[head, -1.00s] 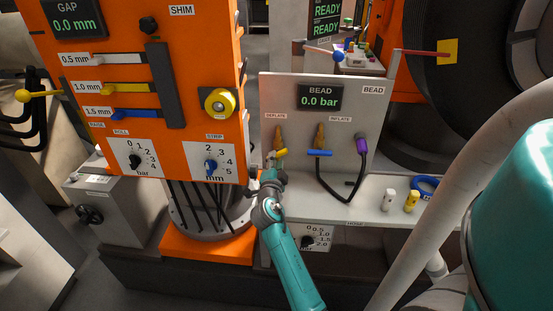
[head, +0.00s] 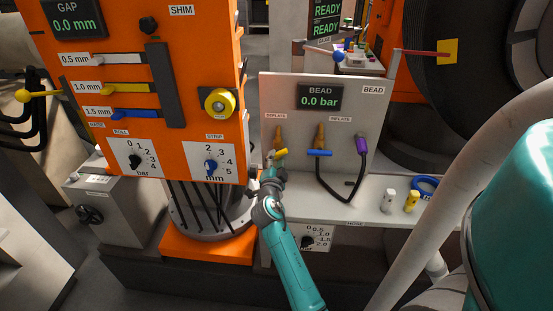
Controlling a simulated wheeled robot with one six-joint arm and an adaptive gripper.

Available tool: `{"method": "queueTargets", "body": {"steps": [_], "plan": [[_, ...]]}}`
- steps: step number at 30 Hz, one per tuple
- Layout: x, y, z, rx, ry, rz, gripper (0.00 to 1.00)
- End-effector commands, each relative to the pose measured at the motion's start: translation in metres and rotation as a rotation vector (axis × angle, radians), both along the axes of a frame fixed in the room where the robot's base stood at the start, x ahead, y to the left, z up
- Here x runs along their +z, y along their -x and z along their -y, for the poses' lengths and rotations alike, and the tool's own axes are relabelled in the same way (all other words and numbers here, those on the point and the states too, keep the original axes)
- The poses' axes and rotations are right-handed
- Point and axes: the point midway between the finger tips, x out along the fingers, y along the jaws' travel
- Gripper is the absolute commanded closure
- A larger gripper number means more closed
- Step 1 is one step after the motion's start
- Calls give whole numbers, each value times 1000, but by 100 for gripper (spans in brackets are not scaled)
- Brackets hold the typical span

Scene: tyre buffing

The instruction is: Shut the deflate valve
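The deflate valve is a brass fitting (head: 278,135) with a yellow lever (head: 281,153), on the left of the grey bead panel under the DEFLATE label. The lever lies nearly level, tilted slightly up to the right. My gripper (head: 270,160) is at the lever's left end, just below the brass fitting. The fingers are small and partly hidden by my own wrist, so I cannot tell whether they touch or grip the lever. The bead display (head: 320,97) reads 0.0 bar.
The inflate valve with a blue lever (head: 320,153) is just right of the deflate valve. A black hose with a purple connector (head: 362,145) hangs beside it. The orange shim panel (head: 205,60) stands close on the left. White and yellow caps (head: 411,201) sit on the shelf.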

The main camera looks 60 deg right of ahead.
Motion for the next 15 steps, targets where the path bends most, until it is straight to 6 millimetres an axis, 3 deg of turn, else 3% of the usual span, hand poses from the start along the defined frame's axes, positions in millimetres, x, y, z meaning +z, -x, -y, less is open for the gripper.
{"method": "queueTargets", "body": {"steps": [15], "plan": [[0, -5, 14, -1, 0, 0, 62]]}}
